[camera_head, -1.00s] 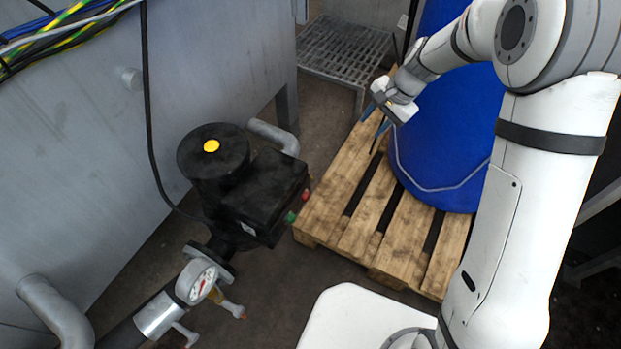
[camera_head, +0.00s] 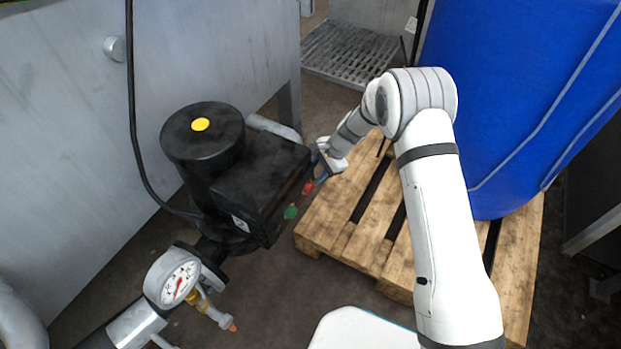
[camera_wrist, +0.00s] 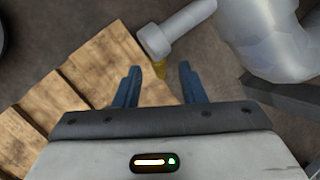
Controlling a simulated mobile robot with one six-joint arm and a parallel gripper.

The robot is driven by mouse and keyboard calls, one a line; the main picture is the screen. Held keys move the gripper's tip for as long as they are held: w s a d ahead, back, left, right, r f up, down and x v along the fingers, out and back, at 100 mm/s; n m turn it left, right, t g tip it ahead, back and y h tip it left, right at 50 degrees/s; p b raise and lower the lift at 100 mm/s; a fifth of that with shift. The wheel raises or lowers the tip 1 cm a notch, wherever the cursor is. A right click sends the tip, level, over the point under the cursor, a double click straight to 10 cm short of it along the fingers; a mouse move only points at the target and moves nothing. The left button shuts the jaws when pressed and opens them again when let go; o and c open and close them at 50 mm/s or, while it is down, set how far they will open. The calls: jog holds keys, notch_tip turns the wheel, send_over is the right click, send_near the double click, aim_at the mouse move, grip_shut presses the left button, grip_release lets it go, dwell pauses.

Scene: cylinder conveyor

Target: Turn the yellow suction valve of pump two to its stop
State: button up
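A black pump (camera_head: 250,175) with a yellow-topped motor stands at the left of the head view. At its pipe is a small valve (camera_head: 195,300) with a yellow body and a pale stem with an orange tip; I cannot tell if it is the suction valve. My gripper (camera_head: 322,175) is beside the pump's right side, near its red and green knobs. In the wrist view my gripper (camera_wrist: 160,85) is open, its blue fingers apart and nothing held.
A round pressure gauge (camera_head: 177,280) sits on the pipe at lower left. A wooden pallet (camera_head: 335,215) bears a big blue drum (camera_head: 520,100) at the right. A grey tank (camera_head: 70,160) stands behind the pump. Bare floor lies between pump and pallet.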

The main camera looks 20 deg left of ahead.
jog(key=x, duration=0.3)
jog(key=shift+f+b, duration=0.15)
jog(key=shift+b, duration=0.25)
jog(key=shift+c, duration=0.4)
grip_shut()
